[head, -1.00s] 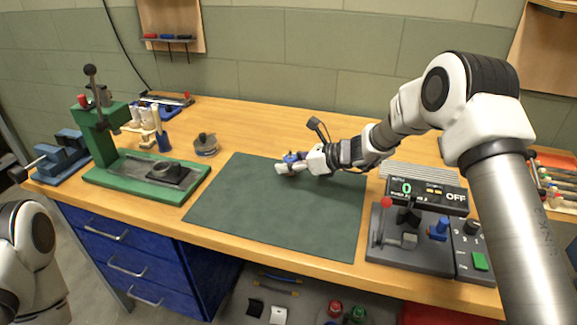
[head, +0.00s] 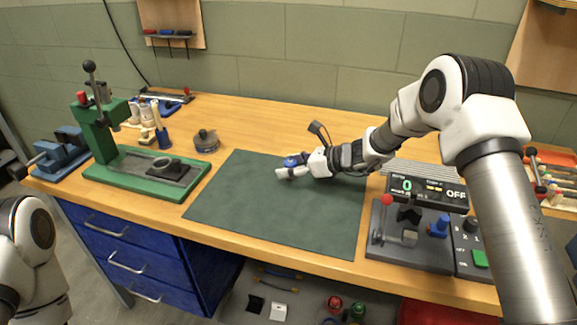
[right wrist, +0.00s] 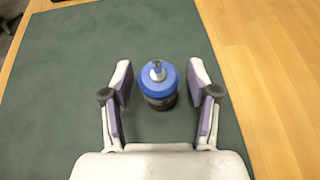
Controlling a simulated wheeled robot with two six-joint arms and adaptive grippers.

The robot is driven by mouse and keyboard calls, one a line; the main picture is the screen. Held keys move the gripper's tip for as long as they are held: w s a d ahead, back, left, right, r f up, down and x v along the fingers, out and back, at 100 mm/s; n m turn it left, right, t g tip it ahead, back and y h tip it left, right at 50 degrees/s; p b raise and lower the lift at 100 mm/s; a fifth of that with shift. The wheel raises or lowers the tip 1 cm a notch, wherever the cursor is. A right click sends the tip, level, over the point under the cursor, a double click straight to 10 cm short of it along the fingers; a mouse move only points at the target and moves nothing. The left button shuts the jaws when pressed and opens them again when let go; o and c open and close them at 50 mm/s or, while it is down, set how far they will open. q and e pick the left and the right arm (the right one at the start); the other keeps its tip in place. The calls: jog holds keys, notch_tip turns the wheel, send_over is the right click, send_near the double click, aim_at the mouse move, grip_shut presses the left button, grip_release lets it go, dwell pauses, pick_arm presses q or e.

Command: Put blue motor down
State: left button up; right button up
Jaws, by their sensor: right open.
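The blue motor (right wrist: 158,84) stands upright on the dark green mat (right wrist: 60,110) in the right wrist view, its metal shaft pointing up. In the head view the motor (head: 291,161) shows only as a bit of blue, mostly hidden by my right gripper. My right gripper (right wrist: 160,78) is open, with one finger on each side of the motor and a gap to both. In the head view the right gripper (head: 287,170) is low over the mat's back part. My left gripper is not visible; only part of the left arm shows at the lower left.
A green press (head: 130,170) and a blue vise (head: 58,152) stand at the left. A control unit with an OFF display (head: 425,190) is at the right. The mat's front is clear.

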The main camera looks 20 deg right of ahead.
jog(key=v, duration=1.1)
jog(key=shift+s+d+r, duration=0.1)
jog(key=shift+s+d, duration=0.05)
jog(key=shift+d, duration=0.05)
